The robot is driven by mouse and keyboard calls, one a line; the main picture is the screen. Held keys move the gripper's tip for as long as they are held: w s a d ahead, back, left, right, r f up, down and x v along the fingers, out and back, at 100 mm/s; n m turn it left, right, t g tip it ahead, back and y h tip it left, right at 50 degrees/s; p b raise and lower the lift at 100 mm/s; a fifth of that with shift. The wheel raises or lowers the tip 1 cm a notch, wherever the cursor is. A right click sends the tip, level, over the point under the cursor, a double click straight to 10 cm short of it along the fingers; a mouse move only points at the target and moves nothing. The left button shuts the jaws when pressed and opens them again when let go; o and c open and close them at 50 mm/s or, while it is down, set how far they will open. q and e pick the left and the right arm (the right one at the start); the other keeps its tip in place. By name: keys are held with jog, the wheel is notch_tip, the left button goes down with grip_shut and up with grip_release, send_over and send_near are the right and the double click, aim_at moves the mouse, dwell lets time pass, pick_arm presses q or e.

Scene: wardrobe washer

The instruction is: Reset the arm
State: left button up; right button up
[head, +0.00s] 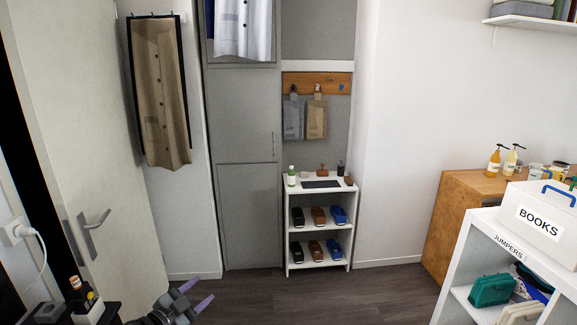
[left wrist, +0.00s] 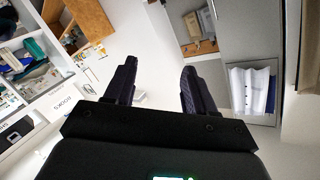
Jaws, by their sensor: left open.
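My left gripper (head: 196,294) shows low in the head view, left of centre, above the dark wood floor. Its two purple-tipped fingers are spread apart with nothing between them. In the left wrist view its dark fingers (left wrist: 158,68) stand apart and empty, with white wall behind the gap. It touches nothing that I can see. My right gripper is in neither view.
A shoe rack (head: 318,271) stands against the back wall beside a grey wardrobe (head: 245,120). A door (head: 75,150) is at left. A white shelf with a BOOKS box (head: 540,215) and a wooden cabinet (head: 455,215) are at right. The middle floor (head: 350,300) is clear.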

pick_arm(q)
jog(key=a+f+n+g+y, duration=0.2)
jog(key=a+f+n+y, duration=0.3)
jog(key=a, duration=0.3)
jog(key=s+a+f+n+g+y, duration=0.65)
jog(key=s+a+g, duration=0.25)
jog(key=s+a, duration=0.15)
jog(key=s+d+f+h, duration=0.1)
jog(key=s+d+f, duration=0.2)
jog(key=s+d, duration=0.4)
jog(key=s+d+f+m+h, duration=0.1)
jog(key=s+d+f, duration=0.25)
jog(key=s, duration=0.65)
jog(key=s+d+f+h, duration=0.2)
jog(key=s+d+f, duration=0.1)
jog(key=s+d, duration=0.45)
jog(key=s+d+r+h, duration=0.1)
jog(key=s+d+r, duration=0.1)
jog(key=s, duration=0.4)
jog(key=s+d+r, duration=0.1)
jog(key=s+r, duration=0.1)
jog(key=s, duration=0.4)
notch_tip(320, 180, up, 30)
jog(key=p, duration=3)
jog(key=shift+w, duration=0.45)
